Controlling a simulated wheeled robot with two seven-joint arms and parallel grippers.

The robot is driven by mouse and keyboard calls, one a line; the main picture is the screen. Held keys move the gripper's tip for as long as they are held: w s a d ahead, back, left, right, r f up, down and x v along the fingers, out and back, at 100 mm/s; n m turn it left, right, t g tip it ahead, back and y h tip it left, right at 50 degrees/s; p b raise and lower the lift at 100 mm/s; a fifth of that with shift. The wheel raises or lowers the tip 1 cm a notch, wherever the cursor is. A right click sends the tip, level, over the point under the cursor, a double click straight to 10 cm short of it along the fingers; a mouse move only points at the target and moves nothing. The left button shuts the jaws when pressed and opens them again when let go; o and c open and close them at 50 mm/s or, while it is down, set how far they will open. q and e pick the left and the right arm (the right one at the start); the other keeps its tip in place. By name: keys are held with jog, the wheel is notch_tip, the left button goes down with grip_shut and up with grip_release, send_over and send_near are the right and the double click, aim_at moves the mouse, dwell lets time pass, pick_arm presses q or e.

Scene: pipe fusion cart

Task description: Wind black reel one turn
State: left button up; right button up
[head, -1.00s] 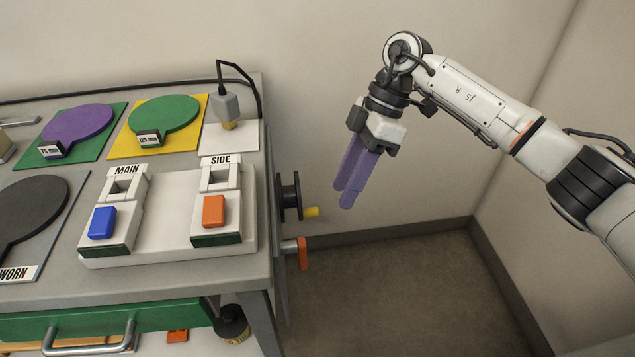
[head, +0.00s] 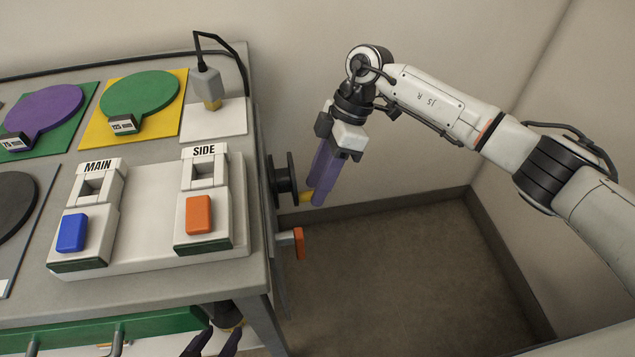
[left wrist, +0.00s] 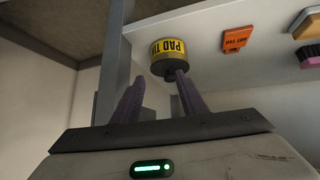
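The black reel (head: 283,178) is mounted on the cart's right side, with a yellow crank handle (head: 306,197) pointing right. My right gripper (head: 315,196) hangs fingers-down beside the reel, its purple fingers apart. Its fingertips overlap the handle's outer end in the head view; I cannot tell whether they touch it.
An orange-handled lever (head: 298,243) sticks out below the reel. The cart top (head: 150,290) holds the MAIN and SIDE switch panel, a grey plug with black cable (head: 207,85), and coloured paddles. A green drawer (head: 100,330) is below. The floor right of the cart is clear.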

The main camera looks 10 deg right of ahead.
jog(key=shift+a+f, duration=0.1)
jog(key=shift+f, duration=0.15)
grip_shut()
pick_arm(q)
jog(key=shift+s+a+r+p, duration=0.1)
jog(key=shift+a+r+p, duration=0.15)
jog(key=shift+r+p, duration=0.95)
jog(key=shift+s+a+r+p, duration=0.1)
jog(key=shift+a+r+p, duration=0.35)
jog(key=shift+p, duration=1.25)
pick_arm(e)
jog(key=shift+f+n+t, duration=0.25)
jog(key=shift+t, duration=0.8)
jog(key=shift+f+n+t, duration=0.2)
jog(key=shift+f+t, duration=0.1)
jog(key=shift+t, duration=0.8)
jog(key=shift+f+n+t, duration=0.25)
jog(key=shift+t, duration=0.8)
pick_arm(q)
jog(key=shift+d+r, duration=0.2)
